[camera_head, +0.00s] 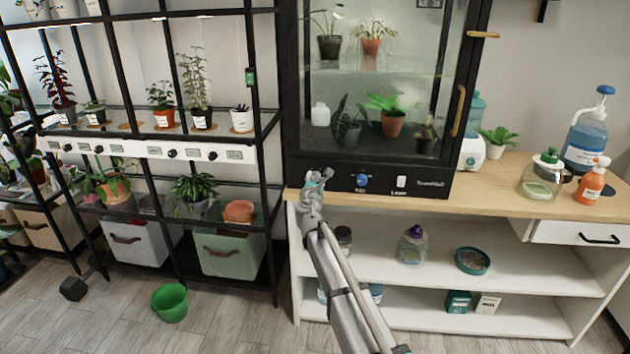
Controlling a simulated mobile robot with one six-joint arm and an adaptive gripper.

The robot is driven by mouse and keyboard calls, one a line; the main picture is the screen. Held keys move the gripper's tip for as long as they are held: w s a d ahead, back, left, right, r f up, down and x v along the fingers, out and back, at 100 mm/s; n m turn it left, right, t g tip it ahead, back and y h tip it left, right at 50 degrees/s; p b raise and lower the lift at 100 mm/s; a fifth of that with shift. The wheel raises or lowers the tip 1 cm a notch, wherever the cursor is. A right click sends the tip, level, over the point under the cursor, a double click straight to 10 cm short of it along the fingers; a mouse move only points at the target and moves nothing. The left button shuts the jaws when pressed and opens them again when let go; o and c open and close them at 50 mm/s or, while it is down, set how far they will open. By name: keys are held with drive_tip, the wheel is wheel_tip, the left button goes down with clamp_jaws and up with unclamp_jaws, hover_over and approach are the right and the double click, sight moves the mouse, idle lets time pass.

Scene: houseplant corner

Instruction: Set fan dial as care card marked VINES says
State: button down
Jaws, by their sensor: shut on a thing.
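My gripper (318,181) is at the left end of the black control panel under the glass cabinet. It is shut on a small knob there, which the fingers mostly hide; I cannot read its setting or label. A blue dial (362,181) on the same panel, right of my gripper, is apart from it, with a small label too blurred to read. A white switch (401,182) is further right. A small green card or tag (250,77) hangs on the shelf post; its text is unreadable. No card marked VINES can be made out.
The glass cabinet (437,166) stands on a wooden counter (500,192) with bottles and jars at right. A black plant rack (268,200) with a white strip of knobs (228,155) is at left. A green bucket (170,303) and dark weight (73,289) are on the floor.

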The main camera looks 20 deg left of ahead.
drive_tip(key=m, duration=0.7)
drive_tip(key=shift+m, duration=0.3)
drive_tip(key=m, duration=0.3)
drive_tip(key=shift+f+m+h, duration=0.1)
drive_tip(key=shift+m+h, duration=0.2)
drive_tip(key=shift+m, duration=0.1)
drive_tip(key=m, duration=0.3)
drive_tip(key=shift+m, duration=0.4)
drive_tip(key=m, duration=0.3)
drive_tip(key=shift+m, duration=0.4)
drive_tip(key=m, duration=0.3)
drive_tip(key=shift+m+h, duration=0.4)
drive_tip(key=m, duration=0.6)
drive_tip(key=shift+a, duration=0.1)
